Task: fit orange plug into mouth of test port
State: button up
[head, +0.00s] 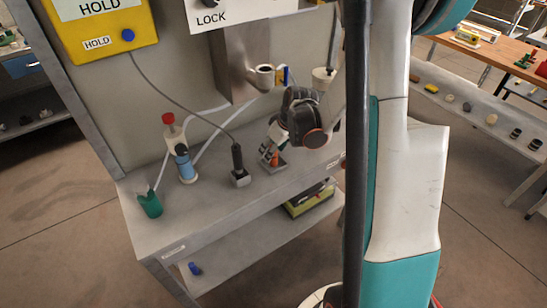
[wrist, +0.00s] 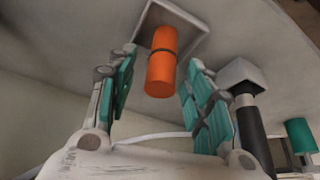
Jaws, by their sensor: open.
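The orange plug (head: 275,158) stands on a small grey square base (head: 272,167) on the bench. In the wrist view the plug (wrist: 161,62) is an orange cylinder with a dark band, against the square plate (wrist: 200,40). My gripper (head: 269,148) is open, with its fingers on either side of the plug; the wrist view shows gaps between plug and both fingers (wrist: 160,72). A pale round fitting (head: 263,74) with an open top sticks out from the steel box, and a pale cup-like piece (head: 323,76) is to its right. I cannot tell which is the test port.
A black-handled tool in a grey block (head: 240,176) stands left of the gripper. Further left are a blue-bodied bottle shape with a red knob (head: 185,165) and a green cup (head: 150,204). A blue lever (head: 284,75) is beside the fitting. The bench front (head: 225,222) is clear.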

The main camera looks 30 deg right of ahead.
grip_shut()
jog(key=shift+r, duration=0.1)
